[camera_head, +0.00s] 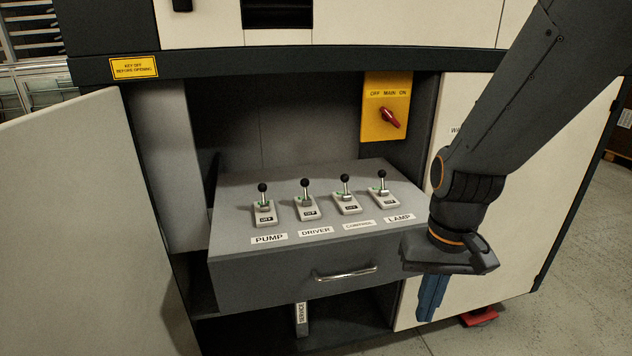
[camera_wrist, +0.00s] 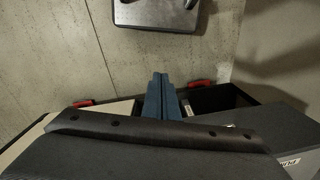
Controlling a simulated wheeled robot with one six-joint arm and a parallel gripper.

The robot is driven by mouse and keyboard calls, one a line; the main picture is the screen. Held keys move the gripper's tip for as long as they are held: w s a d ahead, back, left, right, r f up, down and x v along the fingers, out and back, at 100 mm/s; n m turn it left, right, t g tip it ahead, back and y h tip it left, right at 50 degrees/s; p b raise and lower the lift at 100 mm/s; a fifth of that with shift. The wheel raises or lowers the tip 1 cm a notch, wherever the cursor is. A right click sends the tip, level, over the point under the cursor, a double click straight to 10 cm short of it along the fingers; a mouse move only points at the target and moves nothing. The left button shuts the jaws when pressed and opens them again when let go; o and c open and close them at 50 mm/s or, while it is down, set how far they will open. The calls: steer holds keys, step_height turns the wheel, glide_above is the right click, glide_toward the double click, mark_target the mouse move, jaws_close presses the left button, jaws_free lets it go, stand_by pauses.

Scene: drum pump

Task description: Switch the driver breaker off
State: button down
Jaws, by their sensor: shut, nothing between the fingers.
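The driver breaker (camera_head: 306,207) is the second from the left in a row on top of a grey drawer (camera_head: 240,277). It has a grey base with an "OFF" plate, and its black-knobbed lever (camera_head: 305,184) stands roughly upright. I cannot tell its switched position for sure. A "DRIVER" label (camera_head: 316,232) lies in front of it. My gripper (camera_head: 432,300) hangs to the right of the drawer, its blue fingers pointing down, shut and empty, well apart from the breakers. The fingers also show together in the wrist view (camera_wrist: 160,90); the driver breaker is not seen there.
The pump breaker (camera_head: 264,213) is left of it; a third breaker (camera_head: 347,205) and the lamp breaker (camera_head: 388,200) are right. A red main switch (camera_head: 391,118) sits on a yellow plate behind. An open cabinet door (camera_head: 80,220) stands left. The space above the levers is clear.

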steer(key=w+r+m+t+y+p, duration=0.1)
steer(key=w+r+m+y, duration=0.3)
steer(key=w, duration=1)
steer(key=w+a+r+m+t+y+p, duration=0.1)
steer(key=w+r+m+y, duration=0.3)
steer(key=w+r+y, duration=0.5)
steer(key=w+t, duration=0.1)
steer(key=w, duration=0.5)
steer(key=shift+r+y, duration=0.4)
steer(key=p+x, duration=0.4)
steer(key=x, duration=1.6)
steer(key=shift+s+f, duration=0.1)
steer(key=shift+d, duration=0.15)
